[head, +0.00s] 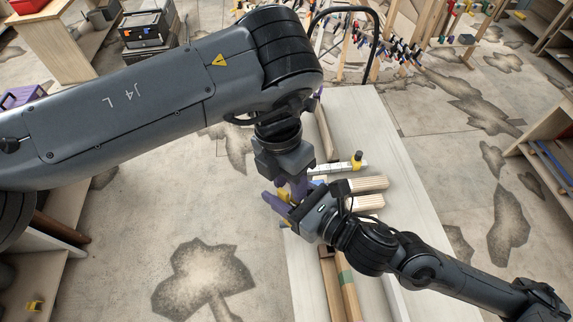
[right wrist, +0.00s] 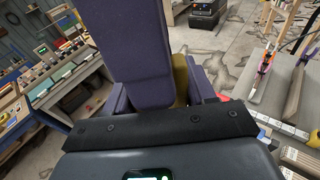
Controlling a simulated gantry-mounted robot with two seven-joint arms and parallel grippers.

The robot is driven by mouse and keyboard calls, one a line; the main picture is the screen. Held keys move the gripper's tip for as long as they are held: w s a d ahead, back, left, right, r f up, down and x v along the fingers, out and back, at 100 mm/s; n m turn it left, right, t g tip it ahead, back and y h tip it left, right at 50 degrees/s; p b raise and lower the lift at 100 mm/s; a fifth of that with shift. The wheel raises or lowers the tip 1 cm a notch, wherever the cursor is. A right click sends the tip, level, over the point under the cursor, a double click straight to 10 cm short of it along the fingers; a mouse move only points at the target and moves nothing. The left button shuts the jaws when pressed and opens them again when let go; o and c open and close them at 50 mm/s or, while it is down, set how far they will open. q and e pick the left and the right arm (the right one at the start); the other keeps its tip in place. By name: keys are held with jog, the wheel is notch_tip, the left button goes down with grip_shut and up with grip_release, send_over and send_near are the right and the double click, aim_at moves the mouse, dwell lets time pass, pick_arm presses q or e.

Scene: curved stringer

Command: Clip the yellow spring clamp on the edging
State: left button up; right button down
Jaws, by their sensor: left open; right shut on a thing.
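The yellow spring clamp (right wrist: 181,80) shows only in part in the right wrist view, between the purple fingers of my right gripper (right wrist: 170,85). In the head view a bit of yellow (head: 283,187) shows at the same fingers. My right gripper (head: 279,201) is shut on the clamp, over the left edge of the white bench. My left gripper (head: 300,186) points down right beside it and is open; whether it touches the clamp is hidden. A curved wooden frame with several coloured clamps (head: 395,48) stands at the far end; I cannot pick out the edging.
The white bench (head: 350,115) bears ridged wooden blocks (head: 368,184), a pale bar with a yellow and black end (head: 357,160) and long strips (head: 343,285). A stack of cases (head: 148,28) stands at the back left. Open floor (head: 120,235) lies left of the bench.

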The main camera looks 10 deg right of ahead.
aim_at(294, 204)
pick_arm(q)
jog(key=shift+s+d+f, duration=0.1)
jog(key=shift+s+f, duration=0.1)
jog(key=shift+f, duration=0.9)
jog(key=shift+s+d+f, duration=0.15)
jog(key=shift+f, duration=1)
jog(key=shift+s+d+f, duration=0.1)
jog(key=shift+s+f, duration=0.1)
jog(key=shift+f, duration=0.9)
pick_arm(e)
jog(key=shift+r, duration=0.1)
pick_arm(q)
jog(key=c, duration=0.7)
pick_arm(e)
jog(key=shift+r, duration=0.15)
pick_arm(q)
grip_shut()
pick_arm(e)
jog(key=shift+c, duration=1.5)
grip_release()
jog(key=shift+f, duration=0.2)
